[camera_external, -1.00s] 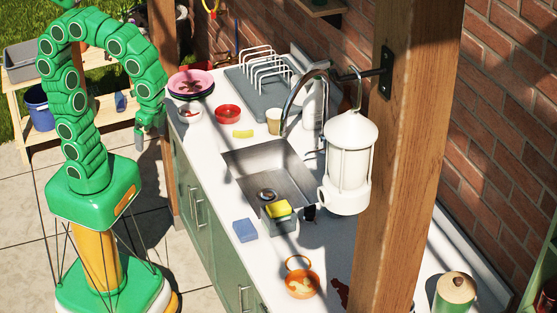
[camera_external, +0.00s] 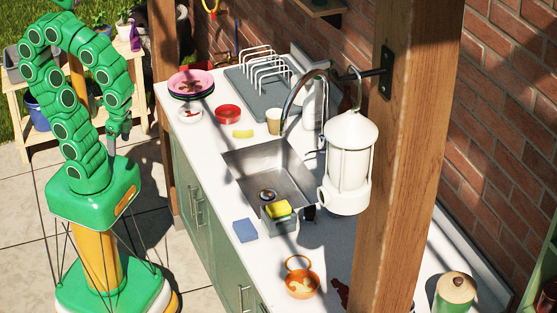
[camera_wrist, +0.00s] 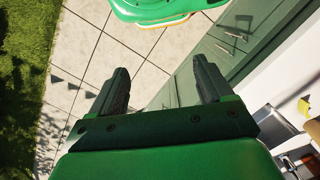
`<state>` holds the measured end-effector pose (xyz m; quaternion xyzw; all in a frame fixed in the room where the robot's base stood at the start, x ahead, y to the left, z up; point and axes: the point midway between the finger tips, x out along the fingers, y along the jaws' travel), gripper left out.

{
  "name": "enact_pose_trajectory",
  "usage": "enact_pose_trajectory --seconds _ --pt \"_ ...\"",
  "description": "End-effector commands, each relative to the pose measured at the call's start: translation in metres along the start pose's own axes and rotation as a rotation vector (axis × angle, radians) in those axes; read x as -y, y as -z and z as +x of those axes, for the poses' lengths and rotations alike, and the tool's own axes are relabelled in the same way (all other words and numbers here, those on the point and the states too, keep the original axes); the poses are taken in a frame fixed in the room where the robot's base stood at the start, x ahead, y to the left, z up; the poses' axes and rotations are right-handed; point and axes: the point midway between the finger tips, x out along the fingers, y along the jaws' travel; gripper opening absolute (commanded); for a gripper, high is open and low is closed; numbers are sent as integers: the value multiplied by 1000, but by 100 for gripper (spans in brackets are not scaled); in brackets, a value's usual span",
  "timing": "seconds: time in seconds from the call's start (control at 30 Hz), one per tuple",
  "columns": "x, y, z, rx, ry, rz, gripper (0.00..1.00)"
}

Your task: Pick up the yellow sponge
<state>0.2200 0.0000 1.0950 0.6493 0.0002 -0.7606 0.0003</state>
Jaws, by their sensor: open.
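The yellow sponge (camera_external: 278,208) sits in a small grey holder (camera_external: 279,223) at the near end of the sink, in the external view. A flatter pale yellow piece (camera_external: 243,133) lies on the counter beyond the sink. In the wrist view a yellow thing (camera_wrist: 304,107) shows at the right edge; I cannot tell which of the two it is. My gripper (camera_external: 112,148) hangs over the paving, left of the counter and well away from the sponge. In the wrist view its two fingers (camera_wrist: 160,72) are apart with nothing between them.
The sink (camera_external: 262,172) has a curved faucet (camera_external: 292,100). A blue sponge (camera_external: 245,230) and an orange pan (camera_external: 302,285) lie on the near counter (camera_external: 262,256). A lantern (camera_external: 349,160) hangs by the wooden post (camera_external: 402,150). Bowls and a dish rack (camera_external: 262,90) stand farther back.

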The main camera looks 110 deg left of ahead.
Motion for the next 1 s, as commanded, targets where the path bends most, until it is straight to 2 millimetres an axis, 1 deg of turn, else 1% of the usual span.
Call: enact_pose_trajectory --seconds 0.3,0.37,0.47,0.57,0.8,1.0 --pt "1 2 0 0 5 3 78" --pt "5 5 0 0 19 9 78" --pt "18 18 -1 -2 67 31 78" --pt "38 38 -4 -9 145 71 78" --pt "86 96 -16 -6 364 215 78" --pt "115 145 -29 16 546 366 78"
